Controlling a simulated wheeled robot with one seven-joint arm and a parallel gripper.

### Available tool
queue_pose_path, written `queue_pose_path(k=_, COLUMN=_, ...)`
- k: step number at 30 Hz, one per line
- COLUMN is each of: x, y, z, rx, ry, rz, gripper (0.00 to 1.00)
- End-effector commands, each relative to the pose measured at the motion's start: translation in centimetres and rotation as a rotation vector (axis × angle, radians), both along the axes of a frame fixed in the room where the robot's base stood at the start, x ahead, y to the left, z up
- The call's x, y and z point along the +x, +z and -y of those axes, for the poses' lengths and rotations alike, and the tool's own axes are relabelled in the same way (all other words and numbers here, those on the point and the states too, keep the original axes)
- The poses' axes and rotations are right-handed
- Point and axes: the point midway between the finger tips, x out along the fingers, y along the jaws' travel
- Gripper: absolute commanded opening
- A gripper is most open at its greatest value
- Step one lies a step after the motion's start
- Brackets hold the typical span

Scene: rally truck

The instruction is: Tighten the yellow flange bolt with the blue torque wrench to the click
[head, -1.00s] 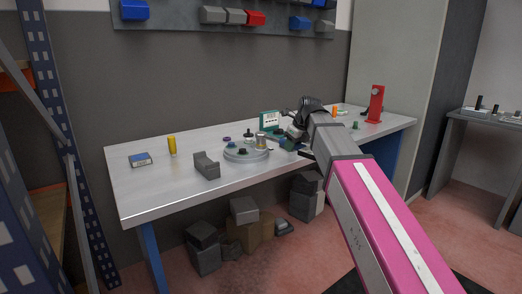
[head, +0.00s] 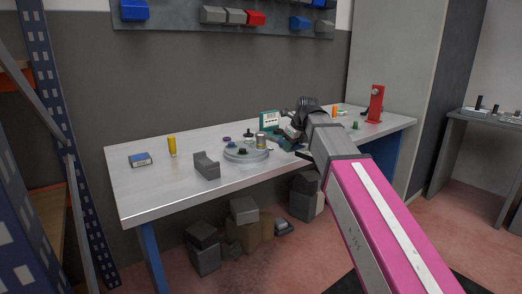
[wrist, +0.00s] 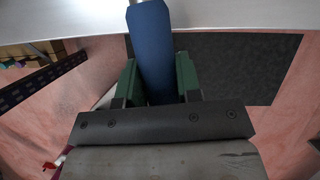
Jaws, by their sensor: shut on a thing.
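My gripper (wrist: 157,82) is shut on a blue handle, taken to be the torque wrench (wrist: 150,40), between its two green fingers in the wrist view. The wrench's far end is out of that view. In the head view my gripper (head: 292,134) is over the bench, just right of a round grey flange (head: 246,155). Small dark and metallic parts stand on or by the flange. I cannot make out a yellow bolt on it, nor whether the wrench touches any bolt.
The bench (head: 150,195) also holds a yellow cylinder (head: 172,146), a blue box (head: 140,160), a grey block (head: 206,166), a green-framed display (head: 270,122) and a red stand (head: 376,104). The bench's left front is clear. Boxes lie beneath.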

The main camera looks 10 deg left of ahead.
Motion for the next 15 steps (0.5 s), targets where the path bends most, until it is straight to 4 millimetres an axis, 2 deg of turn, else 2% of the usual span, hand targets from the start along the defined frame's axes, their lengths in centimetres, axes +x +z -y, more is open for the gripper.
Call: queue_pose_path(k=15, x=-0.56, y=0.13, z=-0.69, rx=0.008, ry=-0.048, rz=0.003, gripper=0.00)
